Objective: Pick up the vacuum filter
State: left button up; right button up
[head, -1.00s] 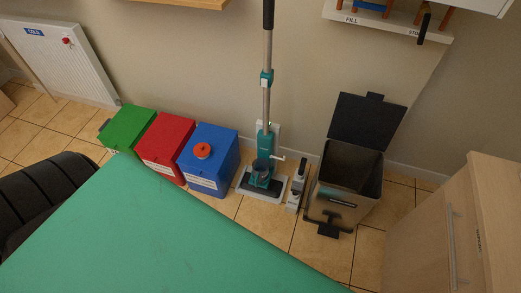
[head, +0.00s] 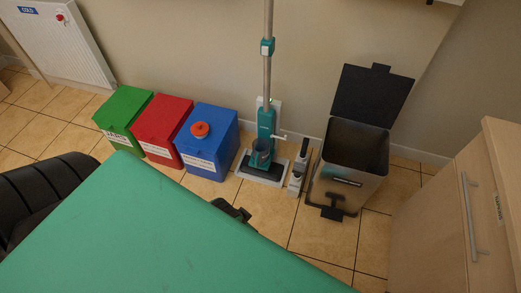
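An upright teal vacuum (head: 266,124) stands on its base against the wall, with a grey pole and a clear dark cup (head: 262,154) low on its body. A round orange-red piece with a darker centre (head: 200,129) sits on the lid of the blue box; it may be the vacuum filter, but I cannot tell for sure. Neither of my grippers shows clearly. A small dark piece (head: 232,210) pokes out past the edge of the green surface; I cannot tell what it is.
Green (head: 122,115), red (head: 161,128) and blue (head: 213,155) boxes stand in a row. A bin (head: 347,170) with its lid up is right of the vacuum. A wooden cabinet (head: 438,215) is at the right. A large green surface (head: 150,235) fills the near foreground.

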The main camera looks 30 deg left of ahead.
aim_at(200, 129)
jog(key=u, duration=1.6)
